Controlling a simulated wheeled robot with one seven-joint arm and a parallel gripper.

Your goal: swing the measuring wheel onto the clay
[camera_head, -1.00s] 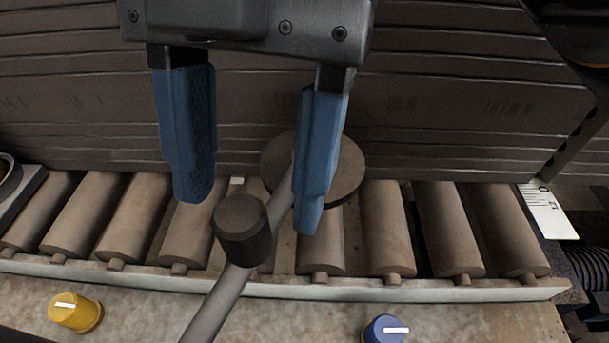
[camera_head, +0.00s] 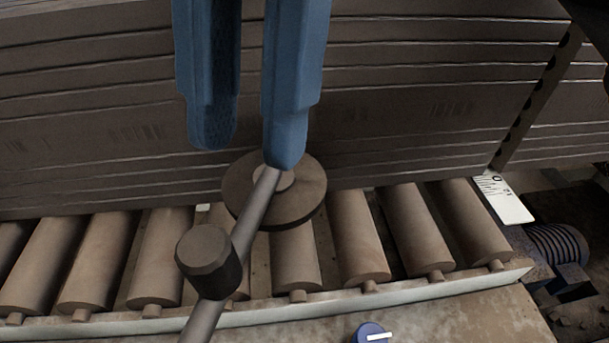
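The measuring wheel (camera_head: 300,207) is a brown disc at the far end of a grey arm (camera_head: 262,215). A dark cylindrical knob (camera_head: 208,259) stands on that arm. The wheel is over the rollers, in front of the grooved brown clay (camera_head: 400,120); I cannot tell whether they touch. My gripper (camera_head: 248,155) has two blue fingers, apart, with nothing seen between them. It is above and behind the knob, and its right fingertip overlaps the wheel's hub in the view. The gripper's body is out of view.
A row of brown rollers (camera_head: 361,240) runs along the clay, edged by a pale rail (camera_head: 440,292). A blue dial (camera_head: 371,333) sits on the front panel. A white scale plate (camera_head: 503,200) and a ribbed dark part (camera_head: 556,243) are at the right.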

